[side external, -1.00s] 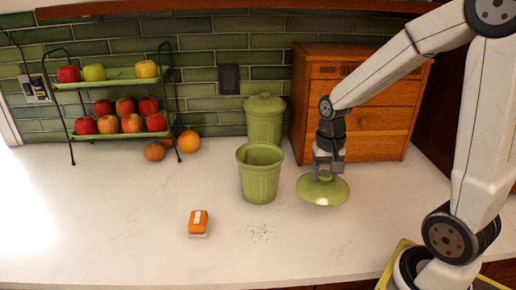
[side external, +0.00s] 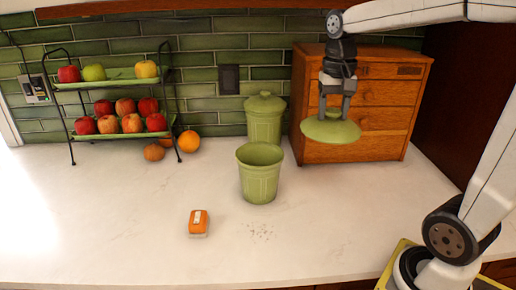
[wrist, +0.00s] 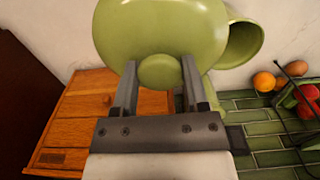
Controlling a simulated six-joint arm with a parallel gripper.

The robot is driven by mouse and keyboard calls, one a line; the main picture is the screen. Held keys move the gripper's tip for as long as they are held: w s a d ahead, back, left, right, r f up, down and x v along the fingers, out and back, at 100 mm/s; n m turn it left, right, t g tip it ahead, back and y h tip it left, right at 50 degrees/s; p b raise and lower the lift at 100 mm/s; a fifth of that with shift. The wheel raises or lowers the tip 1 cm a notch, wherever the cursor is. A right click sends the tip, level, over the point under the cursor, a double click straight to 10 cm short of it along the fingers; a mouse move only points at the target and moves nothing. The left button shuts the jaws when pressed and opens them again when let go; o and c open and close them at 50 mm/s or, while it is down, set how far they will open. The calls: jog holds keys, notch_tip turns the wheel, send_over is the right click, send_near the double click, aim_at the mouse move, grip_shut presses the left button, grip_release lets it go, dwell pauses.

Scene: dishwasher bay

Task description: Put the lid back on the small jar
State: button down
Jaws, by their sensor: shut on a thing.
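The green lid (side external: 331,130) hangs in the air in the side view, held roughly level in front of the wooden drawers. My gripper (side external: 331,112) is shut on the knob of the lid from above. In the wrist view the lid (wrist: 160,28) shows with its round knob (wrist: 160,72) between the two fingers of my gripper (wrist: 157,75). The open small green jar (side external: 259,178) stands upright on the counter, lower and to the left of the lid. It shows partly behind the lid in the wrist view (wrist: 243,44).
A taller lidded green jar (side external: 265,118) stands behind the open jar. The wooden drawer box (side external: 368,125) is at the back right. A fruit rack (side external: 112,134) is at left, an orange-topped block (side external: 198,222) in front. The counter (side external: 330,220) at right front is clear.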

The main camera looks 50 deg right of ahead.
jog(key=w+a, duration=0.2)
jog(key=w, duration=1.4)
notch_tip(320, 180, down, 5)
jog(key=w+m, duration=0.1)
jog(key=w, duration=0.2)
jog(key=shift+a+f, duration=0.2)
jog(key=shift+a, duration=0.1)
jog(key=shift+f, duration=0.15)
jog(key=shift+f, duration=2.7)
jog(key=shift+f, duration=0.5)
dwell(0.8)
grip_release()
jog(key=shift+s, duration=0.1)
